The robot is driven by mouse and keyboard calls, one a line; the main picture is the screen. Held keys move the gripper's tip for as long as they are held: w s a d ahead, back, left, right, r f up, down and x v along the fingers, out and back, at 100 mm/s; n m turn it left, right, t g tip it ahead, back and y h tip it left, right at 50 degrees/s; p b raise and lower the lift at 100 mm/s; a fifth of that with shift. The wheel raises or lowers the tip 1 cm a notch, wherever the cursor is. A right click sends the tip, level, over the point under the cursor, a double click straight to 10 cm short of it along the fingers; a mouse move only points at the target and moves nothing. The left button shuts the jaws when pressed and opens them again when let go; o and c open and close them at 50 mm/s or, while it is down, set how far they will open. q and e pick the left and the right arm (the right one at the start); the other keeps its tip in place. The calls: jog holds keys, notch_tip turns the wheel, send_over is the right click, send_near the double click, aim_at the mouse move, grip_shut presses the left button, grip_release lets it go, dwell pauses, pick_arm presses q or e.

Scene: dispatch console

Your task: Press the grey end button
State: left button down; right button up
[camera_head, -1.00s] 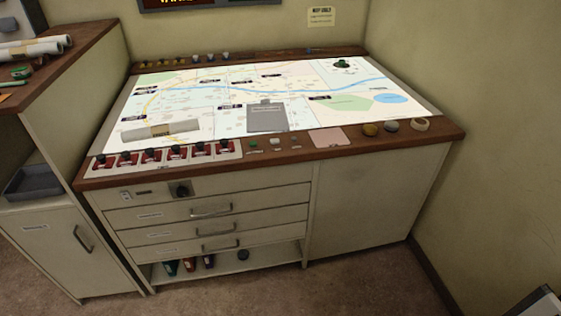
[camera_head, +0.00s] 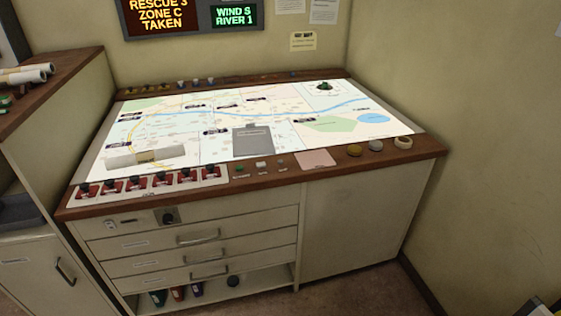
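A row of small buttons sits on the brown wooden front edge of the map table (camera_head: 340,166), right of the red switches. A green button (camera_head: 239,169) is at the left of this row. A larger pale grey button (camera_head: 261,166) is beside it, and a smaller grey button (camera_head: 282,163) is to its right. They are too small to read their labels, so I cannot tell which is the end button. Neither of my grippers is in view.
Several red switches (camera_head: 134,185) line the front left. A pink card (camera_head: 316,158) lies right of the buttons, then a yellow-brown round piece (camera_head: 354,151) and a tape roll (camera_head: 403,142). A grey clipboard (camera_head: 253,143) and rolled paper (camera_head: 120,160) lie on the map.

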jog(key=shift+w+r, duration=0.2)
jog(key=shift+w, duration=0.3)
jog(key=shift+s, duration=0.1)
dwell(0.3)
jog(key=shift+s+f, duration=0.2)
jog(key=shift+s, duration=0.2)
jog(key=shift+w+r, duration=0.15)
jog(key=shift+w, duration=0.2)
